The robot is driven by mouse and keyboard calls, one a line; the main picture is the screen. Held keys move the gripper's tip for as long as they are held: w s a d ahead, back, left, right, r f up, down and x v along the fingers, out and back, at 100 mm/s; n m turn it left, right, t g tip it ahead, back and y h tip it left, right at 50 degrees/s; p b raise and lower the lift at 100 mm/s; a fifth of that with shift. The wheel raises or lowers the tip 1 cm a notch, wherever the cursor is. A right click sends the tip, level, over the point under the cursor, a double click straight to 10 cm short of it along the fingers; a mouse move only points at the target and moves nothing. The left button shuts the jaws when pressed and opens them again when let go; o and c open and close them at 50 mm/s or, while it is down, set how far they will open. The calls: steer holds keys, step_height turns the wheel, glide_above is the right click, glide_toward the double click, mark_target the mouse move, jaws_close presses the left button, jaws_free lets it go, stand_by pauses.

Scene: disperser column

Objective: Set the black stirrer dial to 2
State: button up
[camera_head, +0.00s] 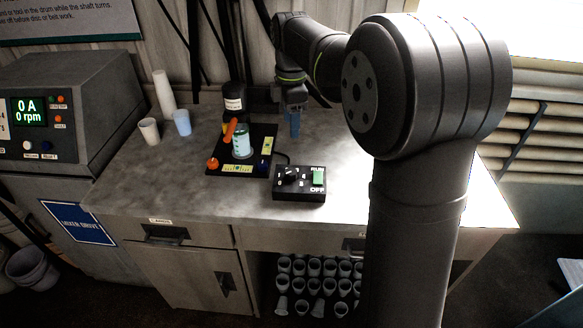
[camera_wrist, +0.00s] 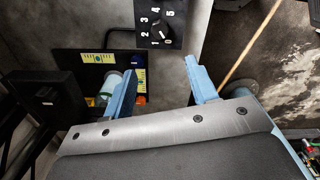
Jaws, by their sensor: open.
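The black stirrer dial (camera_head: 291,174) sits on the left part of a black control box (camera_head: 298,195) near the bench's front. Beside it on the box is a green switch marked OFF (camera_head: 319,177). The wrist view shows the box's numbered face (camera_wrist: 160,40) at the top, with the dial (camera_wrist: 161,28) among white numerals. I cannot tell surely which number its pointer faces. My gripper (camera_head: 295,124) has blue fingers and is behind the box, apart from the dial. In the wrist view my gripper (camera_wrist: 160,68) is open with nothing between its fingers.
A black tray (camera_head: 214,168) left of the box holds a jar (camera_head: 242,141), yellow labels and an orange knob (camera_head: 213,163). White and blue cups (camera_head: 181,122) stand farther left. A grey console (camera_head: 60,120) reads 0 A, 0 rpm.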

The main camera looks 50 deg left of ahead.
mark_target(292, 171)
step_height(292, 171, down, 16)
steer(key=shift+f, duration=0.1)
stand_by(0.4)
steer(key=c, duration=1)
